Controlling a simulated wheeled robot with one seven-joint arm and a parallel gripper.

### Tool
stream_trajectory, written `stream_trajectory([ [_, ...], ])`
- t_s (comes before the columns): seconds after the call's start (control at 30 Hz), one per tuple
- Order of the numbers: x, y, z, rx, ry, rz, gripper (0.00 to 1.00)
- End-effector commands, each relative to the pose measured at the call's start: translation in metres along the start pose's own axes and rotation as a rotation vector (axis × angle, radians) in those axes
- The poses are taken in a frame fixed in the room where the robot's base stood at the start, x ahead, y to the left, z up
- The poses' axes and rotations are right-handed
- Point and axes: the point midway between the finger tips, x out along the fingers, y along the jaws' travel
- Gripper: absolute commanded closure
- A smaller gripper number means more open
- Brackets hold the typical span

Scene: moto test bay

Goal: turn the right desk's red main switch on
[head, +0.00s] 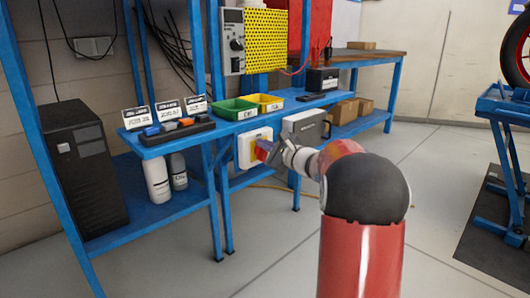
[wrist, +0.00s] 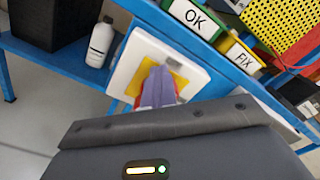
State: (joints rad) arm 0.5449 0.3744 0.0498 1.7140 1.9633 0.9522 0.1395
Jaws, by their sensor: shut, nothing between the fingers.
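A white switch box (head: 243,152) with a yellow plate (head: 254,154) is fixed at the front of the blue desk, below its top. The red main switch (head: 264,145) shows only as a small red patch by my fingers. My gripper (head: 270,151) is shut and empty, with its fingertips at the front of the box. In the wrist view the fingers (wrist: 157,88) cover most of the yellow plate (wrist: 181,80) and of the switch; a little red shows beside them. The white box (wrist: 127,72) is tilted in that view. I cannot tell whether the fingers touch the switch, nor its position.
A grey case (head: 304,127) stands just right of the box. Green (head: 233,110) and yellow (head: 265,102) bins sit on the desk top above. A black computer tower (head: 85,170) and white bottles (head: 157,180) are left. The floor in front is clear.

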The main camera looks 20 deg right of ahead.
Motion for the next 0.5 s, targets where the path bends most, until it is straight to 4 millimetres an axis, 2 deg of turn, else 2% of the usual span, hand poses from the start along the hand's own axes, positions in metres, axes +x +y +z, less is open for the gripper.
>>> stream_trajectory([
  [0.5, 0.0014, -0.01, -0.0043, -0.006, 0.005, -0.012, 1.0],
])
